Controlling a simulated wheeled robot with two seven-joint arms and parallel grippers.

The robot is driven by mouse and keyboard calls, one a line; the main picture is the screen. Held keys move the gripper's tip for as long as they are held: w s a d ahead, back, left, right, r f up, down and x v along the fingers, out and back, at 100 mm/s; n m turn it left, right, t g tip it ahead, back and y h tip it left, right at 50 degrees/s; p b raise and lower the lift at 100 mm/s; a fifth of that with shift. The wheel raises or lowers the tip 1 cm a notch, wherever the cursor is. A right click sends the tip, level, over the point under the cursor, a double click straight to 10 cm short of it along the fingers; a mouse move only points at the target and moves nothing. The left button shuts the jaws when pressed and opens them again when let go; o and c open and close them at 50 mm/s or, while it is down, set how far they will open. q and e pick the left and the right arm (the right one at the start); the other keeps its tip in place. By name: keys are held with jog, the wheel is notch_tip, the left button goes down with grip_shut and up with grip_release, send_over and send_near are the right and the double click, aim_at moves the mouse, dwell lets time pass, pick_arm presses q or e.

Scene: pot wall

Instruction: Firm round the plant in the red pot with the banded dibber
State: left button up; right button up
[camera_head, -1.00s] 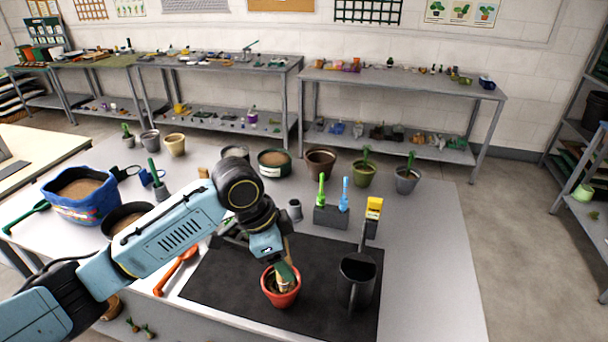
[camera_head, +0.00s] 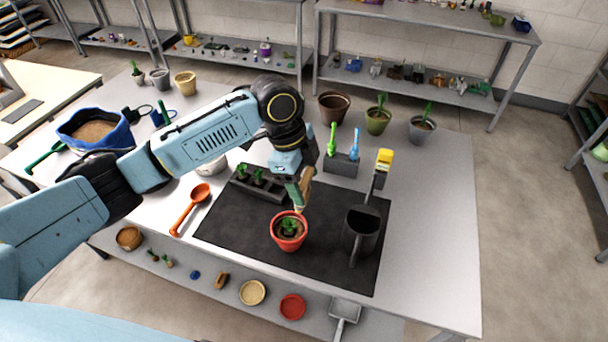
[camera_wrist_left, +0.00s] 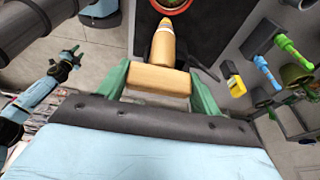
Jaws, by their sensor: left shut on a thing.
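The red pot (camera_head: 289,237) stands upright on the black mat with a small green plant (camera_head: 289,225) in dark soil. My left gripper (camera_head: 301,186) is shut on the wooden banded dibber (camera_head: 307,184). The dibber points down at the pot's far rim, and its lower end appears close to that rim; I cannot tell whether it touches. In the left wrist view the dibber's crosswise handle (camera_wrist_left: 158,80) lies between the green fingers, with a pale band further along the shaft. The red rim (camera_wrist_left: 172,4) shows at the top edge. My right gripper (camera_wrist_left: 68,55) is small there, its opening unclear.
A holder (camera_head: 341,163) with green and blue tools and a yellow-topped tool (camera_head: 384,160) stand behind. A seedling tray (camera_head: 262,184) and an orange scoop (camera_head: 190,207) lie left. The table's right side is clear.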

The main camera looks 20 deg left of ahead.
pick_arm(q)
notch_tip(320, 180, down, 7)
jog(key=shift+r+b, duration=0.15)
jog(key=shift+b, duration=0.95)
jog(key=shift+f, duration=0.8)
jog(key=shift+f+b, duration=0.25)
jog(key=shift+b, duration=0.1)
jog(key=shift+f+b, duration=0.4)
jog(key=shift+f, duration=0.5)
jog(key=shift+s+f, duration=0.1)
